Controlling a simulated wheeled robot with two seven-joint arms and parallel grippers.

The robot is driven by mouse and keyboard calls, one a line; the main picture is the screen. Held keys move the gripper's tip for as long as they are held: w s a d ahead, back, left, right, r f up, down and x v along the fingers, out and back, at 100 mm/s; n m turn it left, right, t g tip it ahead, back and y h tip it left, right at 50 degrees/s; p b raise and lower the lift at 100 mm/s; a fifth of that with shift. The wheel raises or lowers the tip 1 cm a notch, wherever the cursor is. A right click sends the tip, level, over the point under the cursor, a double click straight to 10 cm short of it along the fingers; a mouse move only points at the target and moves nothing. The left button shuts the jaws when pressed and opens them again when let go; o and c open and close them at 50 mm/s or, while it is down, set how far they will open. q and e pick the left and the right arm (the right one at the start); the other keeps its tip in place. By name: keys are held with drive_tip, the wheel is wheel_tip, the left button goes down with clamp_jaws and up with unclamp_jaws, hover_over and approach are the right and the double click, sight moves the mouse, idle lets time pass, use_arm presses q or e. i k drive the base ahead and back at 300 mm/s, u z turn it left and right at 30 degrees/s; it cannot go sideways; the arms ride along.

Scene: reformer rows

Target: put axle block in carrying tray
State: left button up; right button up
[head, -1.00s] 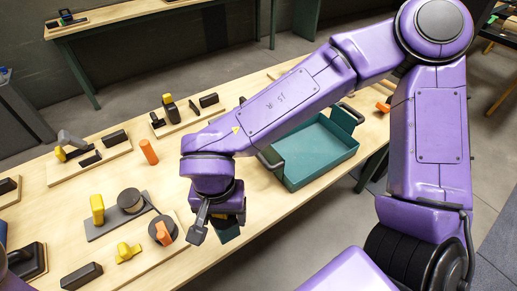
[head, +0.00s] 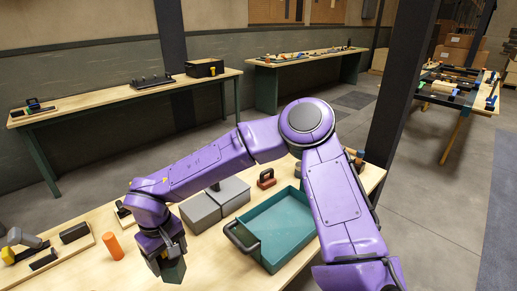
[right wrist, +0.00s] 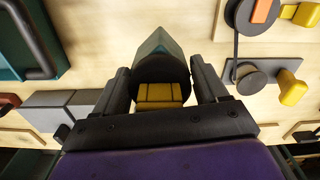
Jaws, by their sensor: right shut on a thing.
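My right gripper (head: 168,255) points down over the light wooden table, left of the tray. It is shut on a dark teal block (head: 173,272), apparently the axle block. In the right wrist view the block (right wrist: 163,45) shows between the two fingers (right wrist: 160,85), with a teal pointed end, a dark rounded part and a yellow part nearest the palm. The carrying tray (head: 285,225) is an open teal box with dark handles, and its visible inside is empty. A teal corner of it shows in the right wrist view (right wrist: 12,45). My left gripper is out of view.
Two grey boxes (head: 205,210) stand behind the gripper, beside the tray. A red-handled piece (head: 266,179) is behind the tray. An orange cylinder (head: 112,246) stands left of the gripper, near a board with dark pieces (head: 75,232).

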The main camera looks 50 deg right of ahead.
sight(282, 228)
drive_tip(key=u, duration=0.5)
drive_tip(key=k, duration=1.5)
drive_tip(key=z, duration=0.9)
drive_tip(key=i, duration=1.5)
